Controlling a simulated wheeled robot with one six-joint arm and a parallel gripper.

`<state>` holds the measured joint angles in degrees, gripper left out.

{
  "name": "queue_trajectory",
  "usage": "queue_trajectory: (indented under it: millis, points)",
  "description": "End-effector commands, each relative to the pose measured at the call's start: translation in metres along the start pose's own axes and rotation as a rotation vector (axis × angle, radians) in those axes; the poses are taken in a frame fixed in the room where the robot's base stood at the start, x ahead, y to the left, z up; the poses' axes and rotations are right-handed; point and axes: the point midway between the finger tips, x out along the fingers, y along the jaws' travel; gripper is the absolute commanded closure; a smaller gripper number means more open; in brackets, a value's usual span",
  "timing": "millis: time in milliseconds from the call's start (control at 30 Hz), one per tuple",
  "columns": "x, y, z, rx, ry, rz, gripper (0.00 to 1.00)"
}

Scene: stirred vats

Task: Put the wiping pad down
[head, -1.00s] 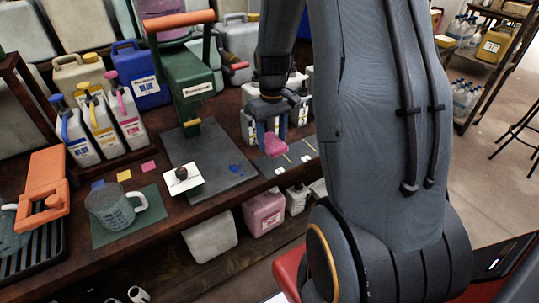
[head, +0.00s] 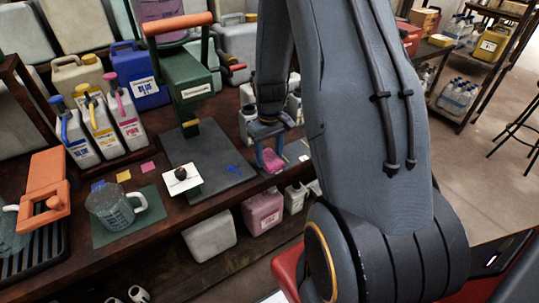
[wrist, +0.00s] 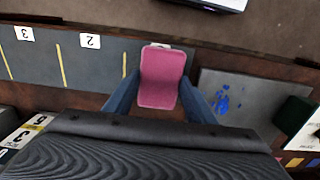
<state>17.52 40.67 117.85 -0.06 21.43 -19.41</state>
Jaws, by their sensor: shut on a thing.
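The pink wiping pad (head: 271,160) hangs at the end of my gripper (head: 268,130), near the front edge of the bench. In the wrist view the pad (wrist: 162,78) sits between the two blue fingers of my gripper (wrist: 162,98), which are shut on it. The pad is over the right end of the grey numbered strip (wrist: 95,62), beside the dark slab. I cannot tell whether it touches the surface below. The dark slab (head: 212,168) carries a blue smear (head: 236,168), also seen in the wrist view.
A green stand (head: 186,80) rises behind the slab. A white card with a dark knob (head: 182,182) lies on the slab's left side. A clear jug (head: 112,208) stands on a green mat. Blue, yellow and pink labelled bottles (head: 128,122) stand at the left.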

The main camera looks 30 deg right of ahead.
Motion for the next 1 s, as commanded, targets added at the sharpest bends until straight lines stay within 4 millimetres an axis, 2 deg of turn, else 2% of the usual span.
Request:
queue_trajectory:
  millis: [33, 67, 133, 167, 433, 567, 733, 1000]
  points:
    - [0.002, 0.000, 0.000, 0.000, -0.001, 0.000, 0.68]
    - [0.002, 0.000, 0.000, 0.000, 0.000, 0.000, 0.45]
    - [0.001, 0.000, 0.000, 0.000, 0.000, 0.000, 0.33]
    - [0.001, 0.000, 0.000, 0.000, 0.000, 0.000, 0.31]
    - [0.001, 0.000, 0.000, 0.000, 0.000, 0.000, 0.31]
    - [-0.006, 0.000, 0.000, 0.000, 0.001, 0.000, 0.31]
    - [-0.027, 0.000, -0.001, 0.000, 0.003, 0.001, 0.31]
    - [-0.077, 0.001, -0.001, 0.000, 0.004, 0.001, 0.31]
